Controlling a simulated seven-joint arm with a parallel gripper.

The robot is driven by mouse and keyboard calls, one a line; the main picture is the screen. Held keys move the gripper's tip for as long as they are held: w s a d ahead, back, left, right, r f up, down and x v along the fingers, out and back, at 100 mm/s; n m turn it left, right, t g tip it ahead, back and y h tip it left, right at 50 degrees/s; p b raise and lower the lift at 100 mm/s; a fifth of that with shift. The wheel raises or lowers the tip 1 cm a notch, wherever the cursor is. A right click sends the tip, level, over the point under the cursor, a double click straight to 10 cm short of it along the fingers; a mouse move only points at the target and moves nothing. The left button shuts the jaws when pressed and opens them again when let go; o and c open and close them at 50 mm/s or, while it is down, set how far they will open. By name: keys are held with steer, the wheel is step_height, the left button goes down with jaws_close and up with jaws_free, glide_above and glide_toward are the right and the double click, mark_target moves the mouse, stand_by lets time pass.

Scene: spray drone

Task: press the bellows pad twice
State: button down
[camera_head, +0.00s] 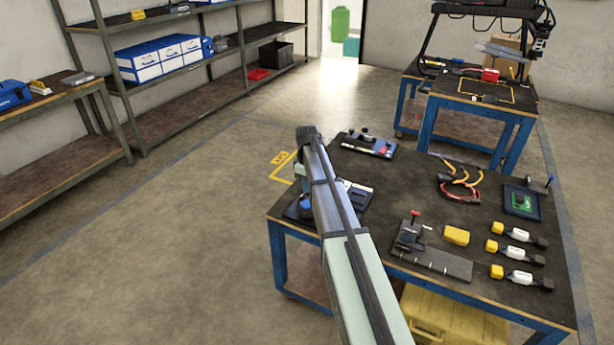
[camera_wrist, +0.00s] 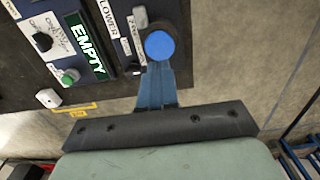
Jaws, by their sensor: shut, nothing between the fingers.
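The bellows pad (camera_wrist: 160,45), a round blue disc on a dark body, shows in the wrist view beside a "BLOWER" label. My gripper (camera_wrist: 156,70) is shut and empty, its blue fingers pointing at the pad's near edge. The fingertips overlap the pad's lower edge in the picture; I cannot tell whether they touch it. In the head view the pad's blue top (camera_head: 306,208) shows just left of my arm, on the bench's left end. My arm covers part of that station, and the fingers cannot be made out there.
A dark panel holds a lit "EMPTY" display (camera_wrist: 83,43), a black knob (camera_wrist: 42,41) and a green button (camera_wrist: 68,77). The floor to the left is clear.

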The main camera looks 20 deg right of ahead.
mark_target(307, 204)
steer(key=shift+f, duration=3.1)
steer(key=shift+f, duration=1.05)
step_height(307, 204, up, 14)
steer(key=shift+r, duration=0.2)
